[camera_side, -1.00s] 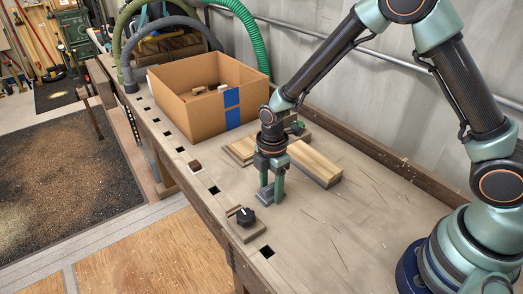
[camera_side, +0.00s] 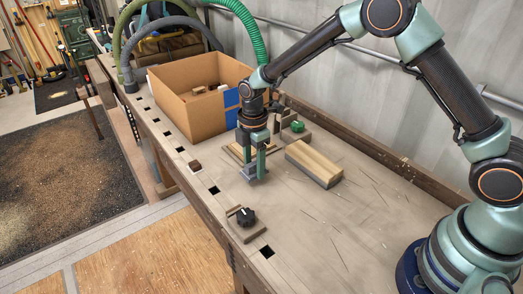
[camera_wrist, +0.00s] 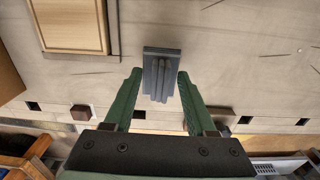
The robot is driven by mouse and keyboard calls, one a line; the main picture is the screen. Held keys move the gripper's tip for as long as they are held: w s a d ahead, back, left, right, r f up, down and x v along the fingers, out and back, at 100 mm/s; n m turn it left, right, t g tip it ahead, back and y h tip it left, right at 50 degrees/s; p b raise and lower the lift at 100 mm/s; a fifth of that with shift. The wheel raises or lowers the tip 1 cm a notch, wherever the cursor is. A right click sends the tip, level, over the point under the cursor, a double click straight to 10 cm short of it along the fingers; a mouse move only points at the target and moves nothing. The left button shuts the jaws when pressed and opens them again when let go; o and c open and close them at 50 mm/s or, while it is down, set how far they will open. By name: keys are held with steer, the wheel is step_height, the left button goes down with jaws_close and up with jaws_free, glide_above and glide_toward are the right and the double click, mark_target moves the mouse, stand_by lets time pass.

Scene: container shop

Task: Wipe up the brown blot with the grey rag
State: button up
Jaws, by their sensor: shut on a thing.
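The grey rag (camera_side: 248,174) is a small ridged grey piece, low over the workbench in the side view. It also shows between the fingers in the wrist view (camera_wrist: 161,70). My gripper (camera_side: 256,170) points down and is shut on it; both green fingers show in the wrist view (camera_wrist: 157,82). Whether the rag touches the bench top I cannot tell. No brown blot stands out on the bench in either view; the surface under the rag is hidden.
A cardboard box (camera_side: 190,118) stands behind my gripper. A flat wooden panel (camera_wrist: 72,22), a timber block (camera_side: 314,163) and a green-topped piece (camera_side: 297,127) lie nearby. A black knob (camera_side: 245,216) and a dark brown cube (camera_side: 195,166) are near the front edge. The right bench top is clear.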

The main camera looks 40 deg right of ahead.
steer(key=shift+r, duration=2.75)
